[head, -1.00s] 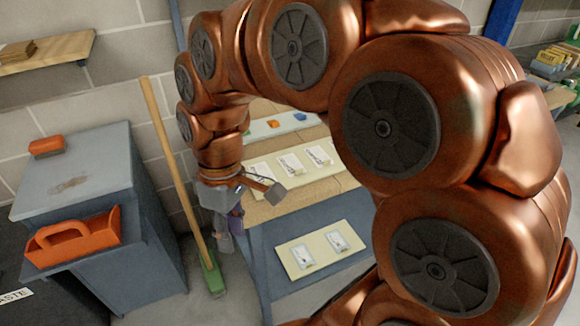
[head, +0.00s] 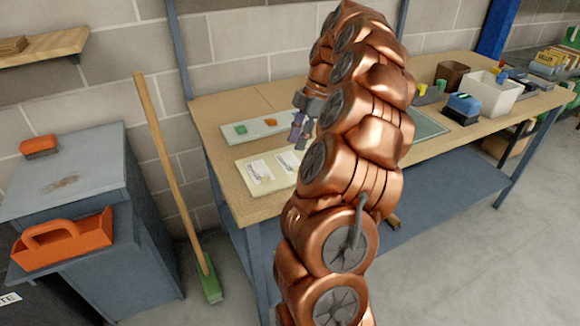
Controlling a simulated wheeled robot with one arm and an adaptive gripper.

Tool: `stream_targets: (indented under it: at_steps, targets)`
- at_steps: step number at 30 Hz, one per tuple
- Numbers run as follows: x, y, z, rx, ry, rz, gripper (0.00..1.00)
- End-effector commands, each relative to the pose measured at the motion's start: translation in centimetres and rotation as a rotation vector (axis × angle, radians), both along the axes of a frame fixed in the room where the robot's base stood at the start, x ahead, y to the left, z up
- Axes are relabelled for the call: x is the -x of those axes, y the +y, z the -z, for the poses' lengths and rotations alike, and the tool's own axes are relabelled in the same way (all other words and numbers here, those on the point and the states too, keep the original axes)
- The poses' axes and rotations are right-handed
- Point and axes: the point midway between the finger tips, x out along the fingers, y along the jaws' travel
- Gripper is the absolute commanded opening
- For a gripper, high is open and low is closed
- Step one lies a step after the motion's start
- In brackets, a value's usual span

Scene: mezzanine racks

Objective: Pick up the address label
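White printed labels lie on a cream board (head: 246,184) on the wooden table. Two show in the head view: a left label (head: 261,171) and a label to its right (head: 287,162). The print is too small to tell which is the address label. My gripper (head: 299,140) appears just above and behind the right label, partly hidden by my copper arm. It points down. I cannot tell whether its fingers are open or shut, and I see nothing clearly held. My arm covers the right part of the board.
A pale strip (head: 256,128) with green and orange pieces lies behind the board. A white bin (head: 488,93), brown cup (head: 452,75) and blue-black device (head: 461,108) stand at the right. A broom (head: 172,175) and grey cabinet (head: 75,175) are left of the table.

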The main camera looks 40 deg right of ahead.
Motion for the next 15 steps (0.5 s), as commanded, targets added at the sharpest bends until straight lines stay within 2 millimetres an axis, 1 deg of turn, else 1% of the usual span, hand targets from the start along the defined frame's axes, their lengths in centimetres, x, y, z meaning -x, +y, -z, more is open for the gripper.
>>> stream_targets:
  at_steps: [1, 3, 6, 11, 15]
  targets:
    - [0.3, -1.2, 0.6, 0.000, -0.008, -0.003, 0.33]
    - [0.7, -2.2, 1.0, 0.002, -0.018, -0.014, 0.33]
    - [1.0, -2.9, 1.3, 0.004, -0.026, -0.022, 0.33]
    - [1.0, -2.7, 1.9, 0.001, -0.025, -0.027, 0.33]
    - [0.9, -2.4, 2.7, 0.002, -0.026, -0.026, 0.33]
